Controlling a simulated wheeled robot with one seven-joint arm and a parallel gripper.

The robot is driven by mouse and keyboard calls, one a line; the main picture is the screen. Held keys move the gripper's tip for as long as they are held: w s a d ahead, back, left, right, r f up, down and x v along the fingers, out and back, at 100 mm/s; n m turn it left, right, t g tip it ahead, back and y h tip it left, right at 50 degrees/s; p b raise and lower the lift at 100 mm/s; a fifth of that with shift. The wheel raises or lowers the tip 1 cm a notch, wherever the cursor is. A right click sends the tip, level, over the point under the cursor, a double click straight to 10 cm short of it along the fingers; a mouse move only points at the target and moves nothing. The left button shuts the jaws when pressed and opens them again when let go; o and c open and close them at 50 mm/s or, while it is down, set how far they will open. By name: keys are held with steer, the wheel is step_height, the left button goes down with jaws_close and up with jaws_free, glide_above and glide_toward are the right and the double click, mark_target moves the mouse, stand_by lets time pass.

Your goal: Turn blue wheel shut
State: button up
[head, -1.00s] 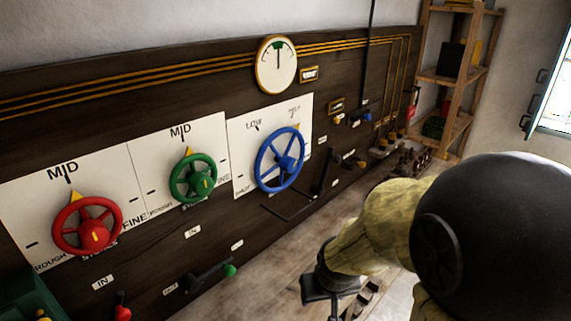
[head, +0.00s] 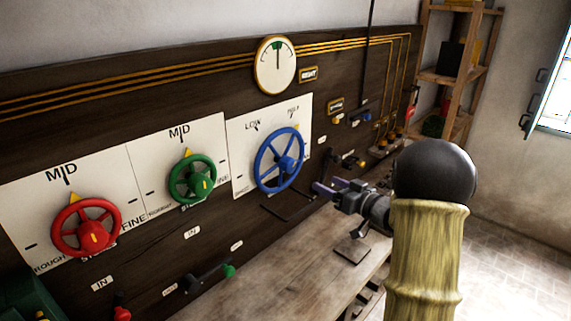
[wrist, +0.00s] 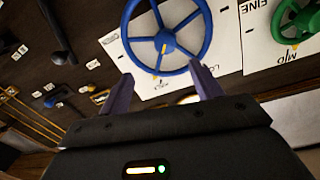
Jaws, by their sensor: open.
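The blue wheel (head: 279,160) is a spoked handwheel on a white plate (head: 243,180) marked LOW and HIGH on the dark panel. A small yellow pointer shows at its upper right rim, near the HIGH mark. My gripper (head: 325,187) is open and empty, to the right of and a little below the wheel, apart from it. In the wrist view the blue wheel (wrist: 166,44) is upside down, beyond my two spread fingers (wrist: 164,95), with a yellow mark near its hub.
A green wheel (head: 193,178) and a red wheel (head: 86,226) are on the panel to the left. A round gauge (head: 276,65) is above. A black bent bar (head: 285,211) sticks out below the blue wheel. A wooden bench (head: 290,262) runs under the panel.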

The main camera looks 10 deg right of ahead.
mark_target(285, 163)
steer(key=shift+s+r+y, duration=0.1)
steer(key=shift+s+y, duration=0.1)
steer(key=shift+y, duration=0.2)
steer(key=shift+a, duration=0.1)
steer(key=p+x, duration=0.5)
steer(key=x, duration=1.2)
steer(key=shift+w+a+f, duration=0.15)
steer(key=shift+f, duration=0.1)
steer(key=c, duration=1)
